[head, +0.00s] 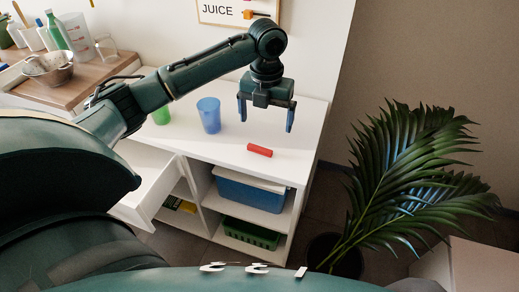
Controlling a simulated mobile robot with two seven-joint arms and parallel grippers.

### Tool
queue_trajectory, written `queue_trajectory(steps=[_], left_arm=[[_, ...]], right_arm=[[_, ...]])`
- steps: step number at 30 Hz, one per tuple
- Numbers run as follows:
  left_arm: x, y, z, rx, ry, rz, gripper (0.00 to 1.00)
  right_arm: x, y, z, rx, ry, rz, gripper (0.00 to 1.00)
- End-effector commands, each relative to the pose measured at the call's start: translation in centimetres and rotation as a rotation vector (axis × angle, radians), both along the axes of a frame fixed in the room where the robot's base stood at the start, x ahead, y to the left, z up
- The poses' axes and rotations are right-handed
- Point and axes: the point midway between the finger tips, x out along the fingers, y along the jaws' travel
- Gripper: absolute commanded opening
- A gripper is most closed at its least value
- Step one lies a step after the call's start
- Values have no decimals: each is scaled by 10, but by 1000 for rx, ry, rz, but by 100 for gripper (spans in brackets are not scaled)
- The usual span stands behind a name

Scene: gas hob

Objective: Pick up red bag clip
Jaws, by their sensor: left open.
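The red bag clip (259,150) lies flat on the white cabinet top (226,158), near its front right edge. My left gripper (265,116) hangs above the cabinet top with its fingers pointing down, open and empty. In the picture it is just above the clip, apart from it. The clip is fully visible. My right gripper is not in the head view.
A blue cup (209,115) and a green cup (161,115) stand left of the clip. A drawer (152,190) is pulled out at the cabinet's left. A potted plant (415,180) stands close on the right. Shelves below hold a blue box (250,192) and a green basket (250,235).

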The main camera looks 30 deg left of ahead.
Motion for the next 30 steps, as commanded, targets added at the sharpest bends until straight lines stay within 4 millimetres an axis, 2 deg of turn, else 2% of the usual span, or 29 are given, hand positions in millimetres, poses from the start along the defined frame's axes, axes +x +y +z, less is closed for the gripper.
queue_trajectory(steps=[2,5,15,23,30], left_arm=[[5,11,13,2,5,-46,94],[6,17,14,1,11,-80,94],[5,17,-45,-1,13,-87,94],[4,18,-65,0,11,-86,94],[0,21,-100,0,11,-86,94]], right_arm=[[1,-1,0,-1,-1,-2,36],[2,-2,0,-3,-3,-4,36],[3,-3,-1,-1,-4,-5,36],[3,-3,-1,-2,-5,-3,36],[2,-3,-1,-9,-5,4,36]])
